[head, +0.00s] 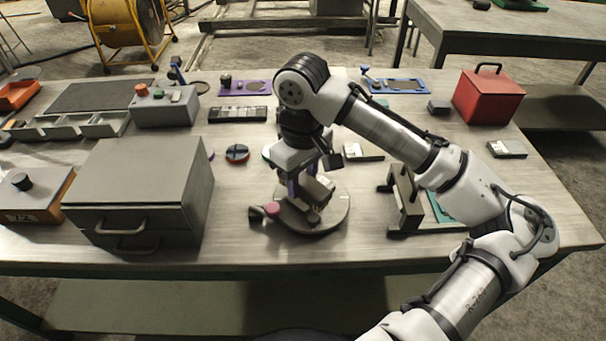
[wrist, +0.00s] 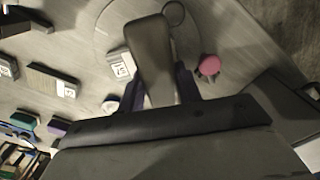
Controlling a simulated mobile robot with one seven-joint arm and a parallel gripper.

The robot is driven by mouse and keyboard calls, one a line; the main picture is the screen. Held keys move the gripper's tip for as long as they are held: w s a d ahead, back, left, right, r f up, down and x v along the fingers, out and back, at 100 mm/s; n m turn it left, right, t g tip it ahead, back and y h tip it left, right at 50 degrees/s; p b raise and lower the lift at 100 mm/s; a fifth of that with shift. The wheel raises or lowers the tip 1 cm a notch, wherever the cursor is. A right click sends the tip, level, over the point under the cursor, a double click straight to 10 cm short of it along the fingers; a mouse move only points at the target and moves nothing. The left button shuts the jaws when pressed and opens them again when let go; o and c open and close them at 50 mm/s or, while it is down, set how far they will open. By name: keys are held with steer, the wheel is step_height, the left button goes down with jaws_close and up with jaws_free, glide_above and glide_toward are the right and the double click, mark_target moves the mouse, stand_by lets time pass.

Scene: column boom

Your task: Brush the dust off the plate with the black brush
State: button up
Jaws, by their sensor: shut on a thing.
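My gripper (head: 305,190) is low over a round grey plate (head: 340,212) near the front middle of the bench. In the wrist view, its two dark fingers (wrist: 155,90) are shut on a long grey-brown handle, which I take to be the black brush (wrist: 150,50). The brush's lower end is hard to make out, and I cannot tell whether it touches the plate. The round plate also shows in the wrist view (wrist: 108,25), partly hidden by the brush. A pink-topped knob (head: 271,210) is at the plate's left edge. I cannot make out any dust.
A grey drawer box (head: 140,190) stands to the left. A grey handled fixture (head: 405,205) stands close on the right. Behind are a dark slotted block (head: 238,114), a red-and-black disc (head: 237,153) and a small labelled block (head: 365,152). A red box (head: 484,97) stands far right.

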steer(key=shift+s+a+p, duration=0.3)
steer(key=shift+s+a, duration=0.45)
steer(key=shift+w+d+f, duration=0.2)
steer(key=shift+w+d, duration=0.85)
steer(key=shift+s+a+p, duration=0.5)
steer(key=shift+s+a+f, duration=0.15)
steer(key=shift+s+a, duration=0.4)
steer(key=shift+c, duration=1.4)
steer(key=shift+w+d+p, duration=0.5)
steer(key=shift+w+d, duration=0.45)
steer(key=shift+d, duration=0.05)
jaws_close()
steer(key=shift+s+a+r+p, duration=0.2)
steer(key=shift+s+a+p, duration=0.3)
steer(key=shift+s+a, duration=0.1)
jaws_free()
steer(key=shift+s+a+f, duration=0.25)
steer(key=shift+s+a, duration=0.15)
steer(key=shift+a, duration=0.05)
steer(key=shift+w+d+r+p, duration=0.2)
steer(key=shift+w+d+p, duration=0.25)
steer(key=shift+w+d, duration=0.6)
jaws_close()
